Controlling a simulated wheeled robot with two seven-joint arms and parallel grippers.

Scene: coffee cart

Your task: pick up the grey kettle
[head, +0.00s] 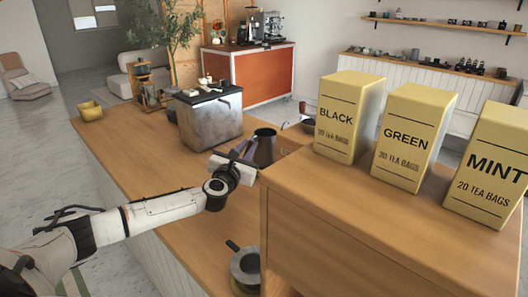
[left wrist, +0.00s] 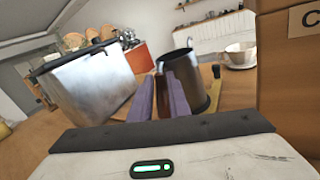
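A dark grey, open-topped metal vessel, which I take to be the grey kettle (head: 265,149), stands upright on the wooden counter just beyond my left gripper (head: 236,155). The right finger covers part of the kettle's near left side. I cannot tell whether it touches. My right gripper is out of view.
A large metal box with a dark top (head: 210,115) stands left of the kettle. A raised wooden shelf (head: 345,215) with yellow tea boxes (head: 349,118) is close on the right. A metal pot (head: 246,268) sits at the front.

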